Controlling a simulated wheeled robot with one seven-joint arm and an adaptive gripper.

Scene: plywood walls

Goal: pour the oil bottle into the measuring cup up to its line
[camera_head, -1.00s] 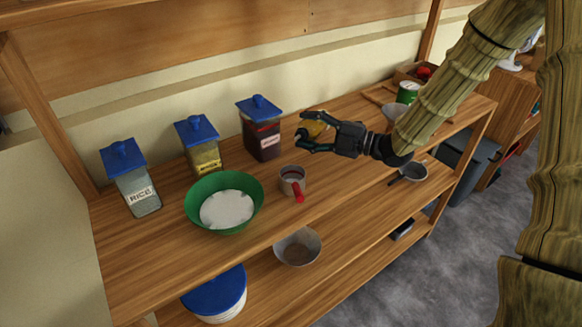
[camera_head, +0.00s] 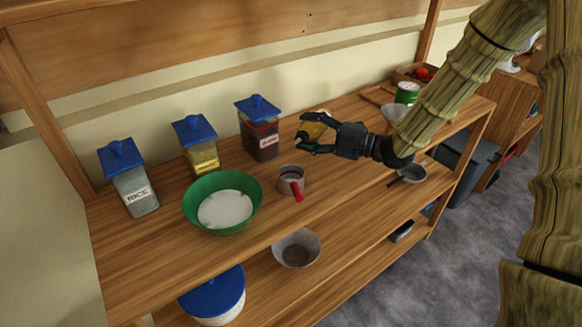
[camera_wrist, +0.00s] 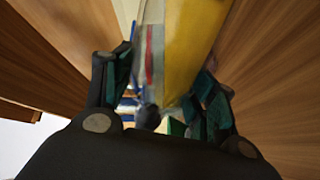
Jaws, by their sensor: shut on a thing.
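The oil bottle (camera_head: 314,127) shows yellow between my fingers in the head view, partly hidden by them. My gripper (camera_head: 302,140) is shut on it, above the shelf and behind the measuring cup. In the wrist view the bottle (camera_wrist: 190,40) fills the top middle, yellow with a clear strip, between the fingers of my gripper (camera_wrist: 165,95). The measuring cup (camera_head: 290,176) is grey with a red handle pointing to the front. It stands on the shelf to the lower left of my fingers. Its line and any oil inside cannot be made out.
A green bowl (camera_head: 255,190) with white contents stands left of the cup. Blue-lidded jars stand behind: rice (camera_head: 137,190), a yellow one (camera_head: 202,155) and a dark red one (camera_head: 262,138). A grey bowl (camera_head: 297,247) is on the lower shelf. Bare wood lies right of the cup.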

